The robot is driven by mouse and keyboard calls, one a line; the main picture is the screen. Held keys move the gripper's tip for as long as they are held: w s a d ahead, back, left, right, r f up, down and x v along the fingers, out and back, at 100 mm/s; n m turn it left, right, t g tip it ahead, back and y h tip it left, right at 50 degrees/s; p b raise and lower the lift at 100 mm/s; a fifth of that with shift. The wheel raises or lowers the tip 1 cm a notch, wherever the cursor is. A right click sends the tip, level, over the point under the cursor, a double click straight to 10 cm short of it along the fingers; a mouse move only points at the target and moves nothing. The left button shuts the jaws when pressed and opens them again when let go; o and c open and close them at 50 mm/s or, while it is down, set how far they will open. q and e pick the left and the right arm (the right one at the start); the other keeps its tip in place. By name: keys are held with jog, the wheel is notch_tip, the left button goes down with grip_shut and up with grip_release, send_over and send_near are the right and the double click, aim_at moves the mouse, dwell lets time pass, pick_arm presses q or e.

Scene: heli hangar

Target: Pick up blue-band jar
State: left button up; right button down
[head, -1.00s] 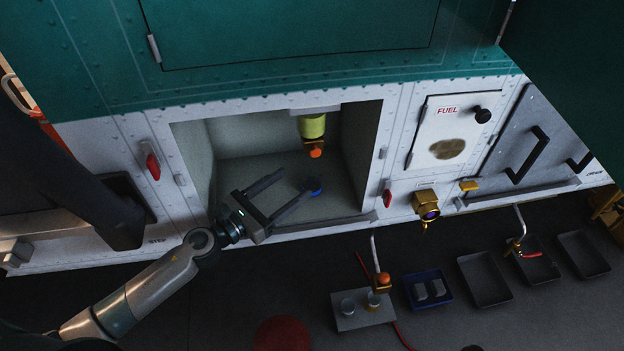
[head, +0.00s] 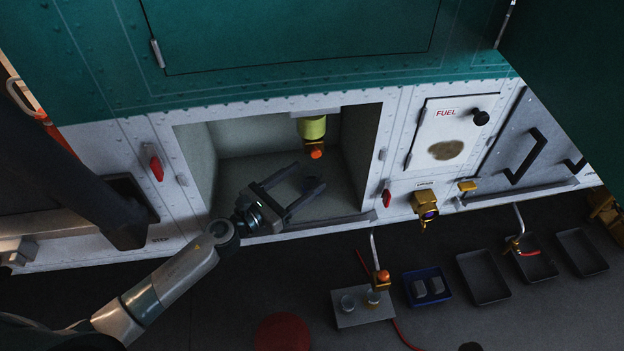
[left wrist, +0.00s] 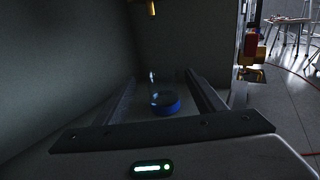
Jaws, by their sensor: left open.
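The blue-band jar (left wrist: 166,105) stands upright on the bay floor in the left wrist view. Its blue band shows low down, with a faint clear part above. It appears between my left gripper's two fingers, towards their far ends; I cannot tell that either finger touches it. In the head view the jar is hidden or too dark to make out by the fingertips. My left gripper (head: 309,177) is open, reaching into the recessed bay (head: 232,172) of the white panel. My right gripper is not in view.
A yellow-green canister with an orange-tipped valve (head: 316,152) hangs from the bay's top, above the fingers. The bay's side walls and front sill are close. Right of it are a red handle (head: 386,197) and brass drain (head: 427,211). Several trays (head: 483,277) lie below.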

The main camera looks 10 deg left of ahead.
aim_at(305, 179)
pick_arm(q)
jog(key=shift+p+x, duration=0.3)
jog(key=shift+x, duration=0.85)
jog(key=shift+w+d+f, duration=0.15)
jog(key=shift+w+d, duration=0.2)
jog(key=shift+w, duration=0.05)
jog(key=c, duration=1.3)
jog(key=shift+s+r, duration=0.2)
jog(key=shift+r, duration=0.25)
